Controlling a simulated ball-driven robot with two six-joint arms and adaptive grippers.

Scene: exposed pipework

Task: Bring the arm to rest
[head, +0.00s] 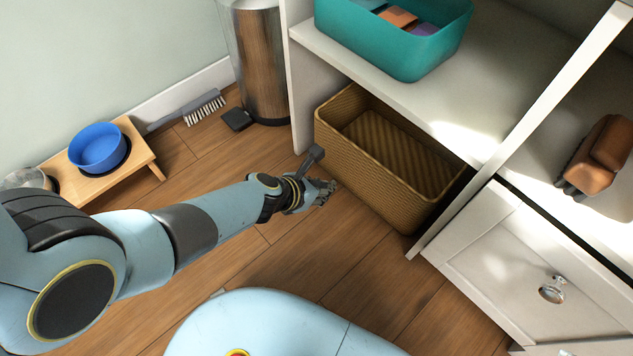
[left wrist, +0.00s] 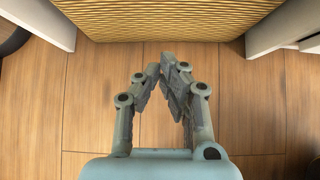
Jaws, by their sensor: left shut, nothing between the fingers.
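My left arm reaches in from the left in the head view. Its left gripper (head: 326,190) hangs over the wooden floor, just in front of a woven basket. In the left wrist view the left gripper (left wrist: 163,68) has its two fingers brought together at the tips, with nothing between them. The woven basket (head: 375,190) stands in the lower shelf bay and looks empty. Its ribbed front also fills the top of the left wrist view (left wrist: 160,18). The gripper looks apart from the basket. My right gripper is not in view.
A white shelf unit (head: 430,110) holds a teal bin (head: 390,45) above the basket. A white drawer front (head: 500,255) is at the right. A metal trash can (head: 262,65), a brush (head: 205,106) and a wooden stand (head: 140,150) with a blue bowl (head: 97,145) are at the left.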

